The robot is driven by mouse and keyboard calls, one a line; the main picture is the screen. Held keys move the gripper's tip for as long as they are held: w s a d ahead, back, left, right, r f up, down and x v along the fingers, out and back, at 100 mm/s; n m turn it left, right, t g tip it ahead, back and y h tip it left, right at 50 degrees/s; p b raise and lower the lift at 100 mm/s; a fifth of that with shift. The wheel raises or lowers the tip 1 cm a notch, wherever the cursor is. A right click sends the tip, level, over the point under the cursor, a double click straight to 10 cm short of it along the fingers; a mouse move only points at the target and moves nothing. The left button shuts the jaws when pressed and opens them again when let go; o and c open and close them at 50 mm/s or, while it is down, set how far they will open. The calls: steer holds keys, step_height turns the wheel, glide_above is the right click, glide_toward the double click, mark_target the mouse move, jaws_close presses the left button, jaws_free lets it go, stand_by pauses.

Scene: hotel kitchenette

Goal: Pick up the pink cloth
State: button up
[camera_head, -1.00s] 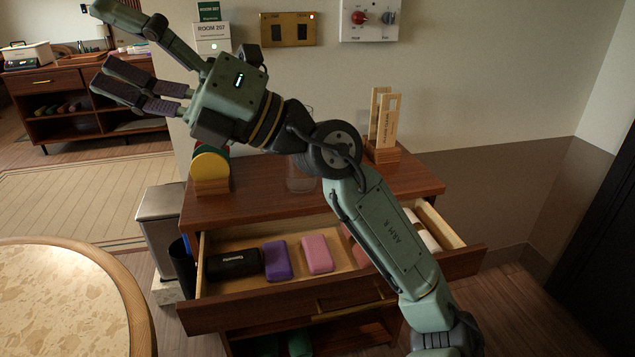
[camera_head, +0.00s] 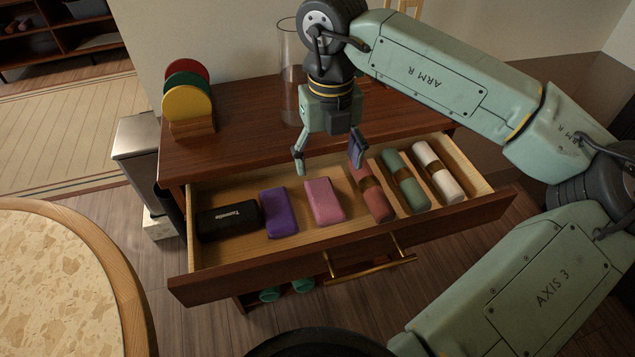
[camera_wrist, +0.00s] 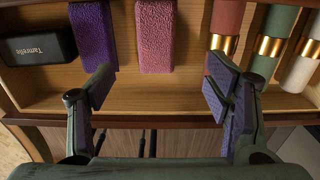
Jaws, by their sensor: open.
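The pink cloth (camera_head: 324,201) is a folded, rounded block lying in the open drawer, between a purple cloth (camera_head: 278,212) and a dark red roll (camera_head: 371,193). In the wrist view the pink cloth (camera_wrist: 155,36) is at the top centre, beyond and between the fingers. My gripper (camera_head: 328,162) is open and empty, pointing down above the back part of the drawer. In the wrist view my gripper (camera_wrist: 158,92) has its fingers spread wide, with the bare drawer floor between them. Nothing hides the cloth in either view.
The drawer (camera_head: 340,247) also holds a black case (camera_head: 228,222), a green roll (camera_head: 405,180) and a white roll (camera_head: 437,172). On the cabinet top stand a clear cylinder (camera_head: 290,75) and a rack of coloured discs (camera_head: 187,100). A round table (camera_head: 118,270) is at left.

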glide_above(325, 198)
steer(key=f, duration=0.4)
steer(key=shift+s+d+f+p, duration=0.1)
steer(key=shift+d+f+p, duration=0.15)
steer(key=shift+f+p, duration=0.05)
steer(key=shift+a+f+p, duration=0.15)
steer(key=shift+f+p, duration=0.3)
steer(key=shift+f, duration=1.05)
steer(key=shift+a+f+p, duration=0.1)
steer(key=shift+f+p, duration=0.35)
steer(key=shift+f, duration=1)
steer(key=shift+c, duration=0.4)
steer(key=c, duration=1.2)
steer(key=shift+o, duration=0.2)
steer(key=shift+r, duration=0.15)
step_height(325, 198, up, 18)
steer(key=b, duration=0.2)
